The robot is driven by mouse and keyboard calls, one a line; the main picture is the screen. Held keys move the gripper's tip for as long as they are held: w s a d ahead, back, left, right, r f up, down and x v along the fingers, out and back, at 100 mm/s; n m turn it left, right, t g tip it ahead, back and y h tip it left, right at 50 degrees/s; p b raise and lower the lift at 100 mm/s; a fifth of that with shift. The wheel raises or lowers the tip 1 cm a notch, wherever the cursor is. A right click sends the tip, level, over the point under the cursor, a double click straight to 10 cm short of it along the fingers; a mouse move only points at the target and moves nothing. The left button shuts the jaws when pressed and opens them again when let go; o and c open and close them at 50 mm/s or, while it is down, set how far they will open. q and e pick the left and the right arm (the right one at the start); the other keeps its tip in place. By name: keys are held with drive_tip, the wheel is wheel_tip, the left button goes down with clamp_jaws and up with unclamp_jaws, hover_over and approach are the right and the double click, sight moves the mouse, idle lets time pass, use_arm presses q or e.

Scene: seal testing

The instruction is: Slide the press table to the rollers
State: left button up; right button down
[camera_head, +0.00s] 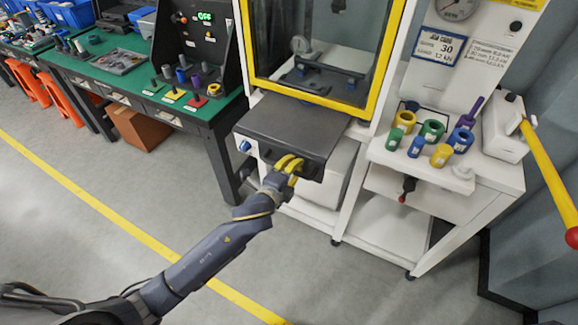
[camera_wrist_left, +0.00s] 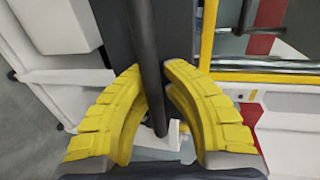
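The press table (camera_head: 292,126) is a dark grey flat slab sticking out at the front of the white, yellow-framed press. My left gripper (camera_head: 289,164) is at its front edge, with its yellow fingers at that edge. In the left wrist view, the curved yellow fingers (camera_wrist_left: 153,70) close in on both sides of a dark bar handle (camera_wrist_left: 148,35), their tips against it. The dark slab shows behind the bar. I cannot make out rollers clearly; dark fittings (camera_head: 322,77) show inside the press behind the window. My right gripper is not in view.
A white side stand (camera_head: 440,180) with coloured rings and a yellow lever (camera_head: 550,172) is on the right. A green bench (camera_head: 125,75) with tools is on the left. The yellow press frame (camera_head: 300,97) rises behind the slab. The grey floor in front is clear.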

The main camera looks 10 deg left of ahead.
use_arm(q)
drive_tip(key=o, duration=0.6)
drive_tip(key=shift+s, duration=0.15)
drive_tip(key=shift+v, duration=9.85)
